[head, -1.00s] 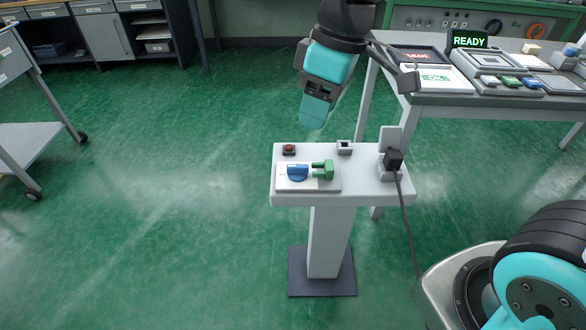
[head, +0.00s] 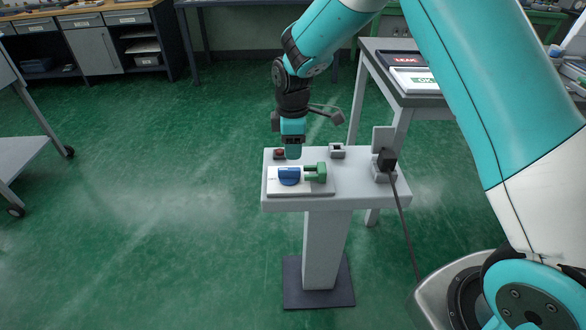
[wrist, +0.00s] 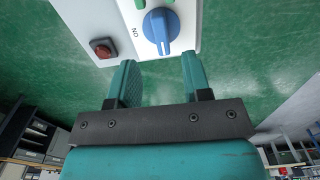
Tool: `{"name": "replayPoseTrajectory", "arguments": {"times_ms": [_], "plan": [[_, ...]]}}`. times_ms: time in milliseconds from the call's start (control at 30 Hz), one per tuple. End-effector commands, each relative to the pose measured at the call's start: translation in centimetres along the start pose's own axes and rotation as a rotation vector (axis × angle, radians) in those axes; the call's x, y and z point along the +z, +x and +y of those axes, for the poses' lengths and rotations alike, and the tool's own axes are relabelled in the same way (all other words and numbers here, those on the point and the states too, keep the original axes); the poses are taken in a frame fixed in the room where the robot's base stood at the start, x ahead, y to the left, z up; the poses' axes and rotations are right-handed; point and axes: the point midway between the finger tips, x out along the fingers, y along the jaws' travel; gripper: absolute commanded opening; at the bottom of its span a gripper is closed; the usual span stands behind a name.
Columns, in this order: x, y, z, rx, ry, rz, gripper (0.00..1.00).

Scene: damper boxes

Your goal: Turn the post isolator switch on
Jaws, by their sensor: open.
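The isolator switch is a blue rotary knob (head: 289,176) on a white plate on top of the grey post (head: 325,245). In the wrist view the blue knob (wrist: 160,27) sits at the top with a white pointer mark on it, near printed letters on the plate. A green plug-like part (head: 316,172) is beside the knob on its right. My gripper (head: 292,154) points down just behind the knob. In the wrist view my gripper's two fingers (wrist: 158,72) are apart, with nothing between them; the knob lies beyond the tips, apart from them.
A red button (wrist: 103,47) in a dark housing is on the post top near my gripper. A small grey block (head: 338,151) and a black plug with a cable (head: 387,159) stand to the right. A table with LEAK and OK trays (head: 412,80) is behind.

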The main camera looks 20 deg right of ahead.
Motion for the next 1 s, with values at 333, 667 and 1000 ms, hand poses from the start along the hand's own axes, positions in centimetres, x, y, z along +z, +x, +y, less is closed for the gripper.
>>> {"name": "replayPoseTrajectory", "arguments": {"times_ms": [333,667,1000], "plan": [[0.0,6.6,-0.1,-0.003,0.000,-0.001,0.45],[-0.1,7.9,0.0,0.000,0.000,0.001,0.45],[0.0,7.9,0.0,0.000,0.000,0.001,0.00]]}}
